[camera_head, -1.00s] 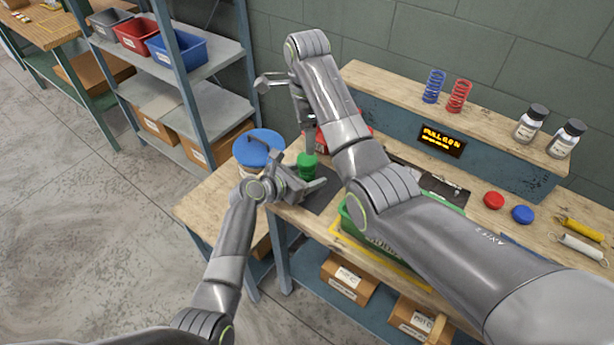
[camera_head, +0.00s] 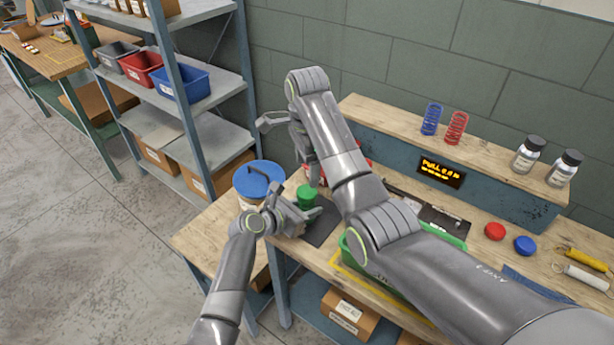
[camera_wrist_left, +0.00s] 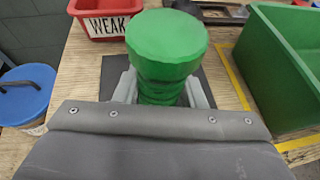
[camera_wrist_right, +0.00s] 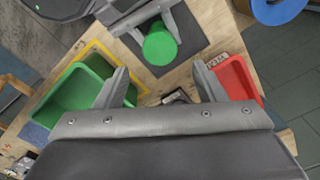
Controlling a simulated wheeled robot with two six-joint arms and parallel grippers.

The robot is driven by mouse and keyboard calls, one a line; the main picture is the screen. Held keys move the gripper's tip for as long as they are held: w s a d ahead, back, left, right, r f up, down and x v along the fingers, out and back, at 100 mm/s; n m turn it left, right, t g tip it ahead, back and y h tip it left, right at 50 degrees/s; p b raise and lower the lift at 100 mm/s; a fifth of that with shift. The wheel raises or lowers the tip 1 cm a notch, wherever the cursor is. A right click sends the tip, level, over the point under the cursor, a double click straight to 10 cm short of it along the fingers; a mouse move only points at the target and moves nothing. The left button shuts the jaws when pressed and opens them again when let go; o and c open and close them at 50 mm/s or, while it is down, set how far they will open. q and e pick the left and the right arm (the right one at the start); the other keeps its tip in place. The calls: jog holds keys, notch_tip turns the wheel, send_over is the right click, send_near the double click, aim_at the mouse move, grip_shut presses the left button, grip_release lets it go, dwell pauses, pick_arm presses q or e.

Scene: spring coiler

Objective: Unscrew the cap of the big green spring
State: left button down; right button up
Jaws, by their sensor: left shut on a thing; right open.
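The big green spring (camera_wrist_left: 163,90) stands upright with its wide green cap (camera_wrist_left: 167,38) on top. In the head view the green cap (camera_head: 307,191) shows beside my grippers. My left gripper (camera_head: 300,216) is shut on the green spring's body, with one finger on each side below the cap in the left wrist view. My right gripper (camera_wrist_right: 163,86) is open and empty. In the right wrist view the cap (camera_wrist_right: 160,48) lies beyond the gap between its fingers, apart from them. In the head view the right gripper is above and behind the cap.
A red bin marked WEAK (camera_wrist_left: 108,22) and a green bin (camera_wrist_left: 284,65) stand near the spring. A blue-lidded bucket (camera_head: 258,178) is at the left. Red (camera_head: 495,231) and blue caps (camera_head: 525,245) lie at the right of the bench. Two springs and two jars stand on the raised shelf.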

aim_at(307, 191)
jog(key=n, duration=0.6)
jog(key=shift+n, duration=0.3)
notch_tip(307, 191, down, 8)
jog(key=shift+f, duration=0.1)
